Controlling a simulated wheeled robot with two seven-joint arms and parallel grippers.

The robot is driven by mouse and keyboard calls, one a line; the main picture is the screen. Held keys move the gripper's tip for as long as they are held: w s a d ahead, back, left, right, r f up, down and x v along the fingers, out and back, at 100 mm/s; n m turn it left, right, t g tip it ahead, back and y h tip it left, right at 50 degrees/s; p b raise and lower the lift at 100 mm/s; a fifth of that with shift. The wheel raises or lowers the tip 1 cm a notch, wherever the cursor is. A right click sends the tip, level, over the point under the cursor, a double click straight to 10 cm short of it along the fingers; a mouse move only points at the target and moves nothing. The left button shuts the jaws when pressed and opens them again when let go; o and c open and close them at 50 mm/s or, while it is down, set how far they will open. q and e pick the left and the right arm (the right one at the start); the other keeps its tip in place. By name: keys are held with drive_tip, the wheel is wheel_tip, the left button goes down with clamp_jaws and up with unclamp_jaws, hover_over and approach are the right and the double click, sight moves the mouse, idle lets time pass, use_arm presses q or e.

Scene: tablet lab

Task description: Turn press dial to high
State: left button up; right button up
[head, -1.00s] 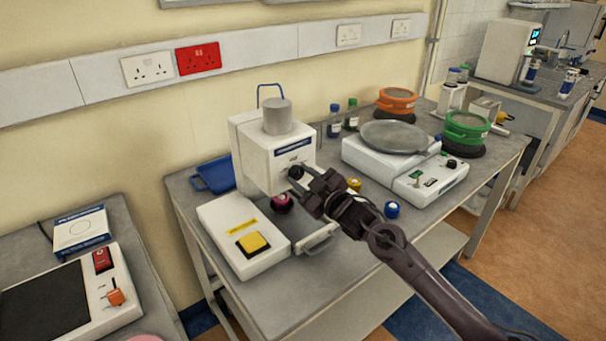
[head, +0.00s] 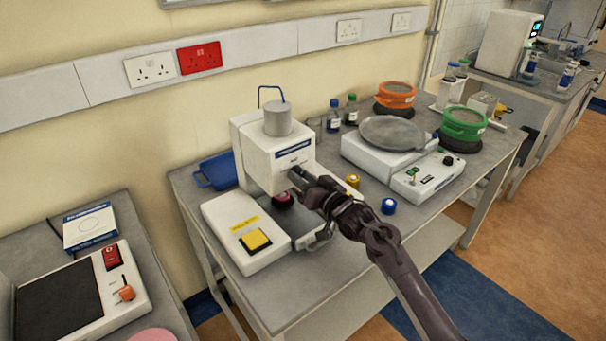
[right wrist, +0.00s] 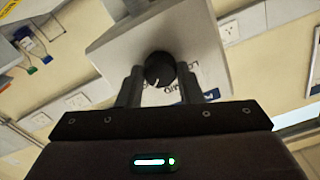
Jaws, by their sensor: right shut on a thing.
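The tablet press (head: 262,155) is a white machine with a grey hopper on top and a base with a yellow button (head: 255,240). Its black dial (right wrist: 159,69) with a white pointer mark shows in the right wrist view on the press's front face, between the two fingers. My right gripper (head: 296,177) reaches the front of the press head and is shut on the dial; it also shows in the right wrist view (right wrist: 158,84). In the head view the fingers hide the dial. My left gripper is not in view.
A white sieve shaker (head: 412,172) is farther right. A blue tray (head: 215,172) lies left of the press.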

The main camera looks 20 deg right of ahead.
drive_tip(key=shift+m+p, duration=0.35)
drive_tip(key=shift+m, duration=0.45)
drive_tip(key=o, duration=1)
drive_tip(key=shift+c, duration=0.2)
drive_tip(key=b+v, duration=0.2)
drive_tip(key=v, duration=0.5)
drive_tip(key=shift+s+d, duration=0.15)
drive_tip(key=shift+s, duration=0.2)
